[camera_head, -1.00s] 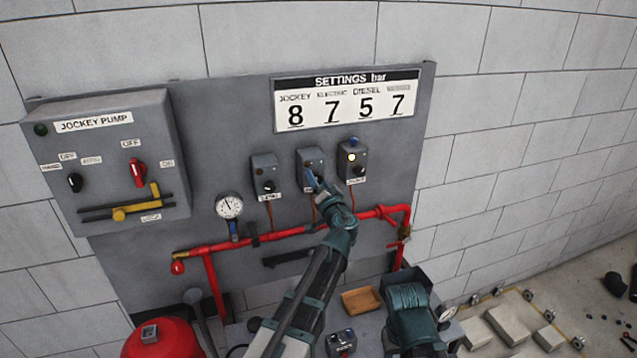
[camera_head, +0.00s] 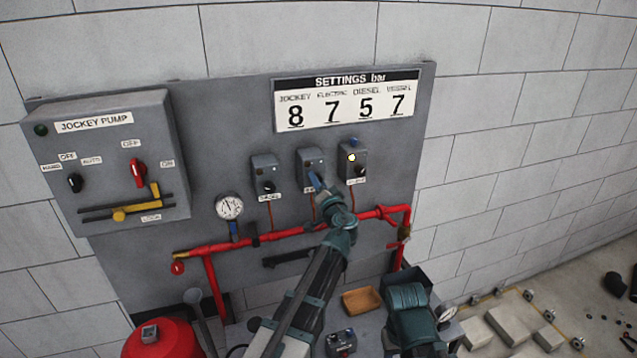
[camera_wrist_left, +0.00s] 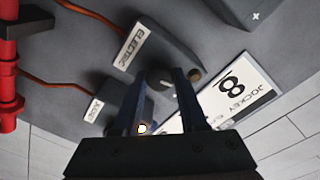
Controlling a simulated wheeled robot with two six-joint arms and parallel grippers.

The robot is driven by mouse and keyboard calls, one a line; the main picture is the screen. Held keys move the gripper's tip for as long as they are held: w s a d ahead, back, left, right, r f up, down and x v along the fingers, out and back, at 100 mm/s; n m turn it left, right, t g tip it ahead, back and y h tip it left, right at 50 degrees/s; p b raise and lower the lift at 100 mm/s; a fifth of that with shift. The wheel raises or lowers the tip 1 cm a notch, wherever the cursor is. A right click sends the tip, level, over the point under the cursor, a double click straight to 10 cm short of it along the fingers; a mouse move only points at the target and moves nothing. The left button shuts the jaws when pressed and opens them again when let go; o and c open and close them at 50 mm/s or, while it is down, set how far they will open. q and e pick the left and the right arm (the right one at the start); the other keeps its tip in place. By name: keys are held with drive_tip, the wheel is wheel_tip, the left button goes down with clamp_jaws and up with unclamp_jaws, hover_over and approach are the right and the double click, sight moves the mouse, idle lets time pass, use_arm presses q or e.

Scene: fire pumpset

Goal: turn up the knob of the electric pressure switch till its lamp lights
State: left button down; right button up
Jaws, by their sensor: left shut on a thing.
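The electric pressure switch (camera_head: 311,161) is the middle one of three small grey boxes on the panel. In the left wrist view its box (camera_wrist_left: 168,42) carries the label ELECTRIC. My left gripper (camera_head: 315,181) is at the front of this box. In the left wrist view the fingers of my left gripper (camera_wrist_left: 162,92) are shut on its dark knob (camera_wrist_left: 160,78), which they partly hide. The small round brownish lamp (camera_wrist_left: 195,75) on this box shows no glow.
The right-hand switch box (camera_head: 352,167) has a glowing lamp; the left-hand box (camera_head: 265,174) shows none. A settings board (camera_head: 346,101) hangs above. A red pipe (camera_head: 285,234) and a pressure gauge (camera_head: 229,207) are below. The jockey pump cabinet (camera_head: 108,160) stands out at left.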

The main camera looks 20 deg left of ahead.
use_arm(q)
drive_tip(key=shift+c, duration=2.2)
unclamp_jaws()
drive_tip(key=shift+s, duration=0.1)
drive_tip(key=v, duration=1.3)
drive_tip(key=shift+s+d, duration=0.2)
drive_tip(key=shift+d, duration=0.05)
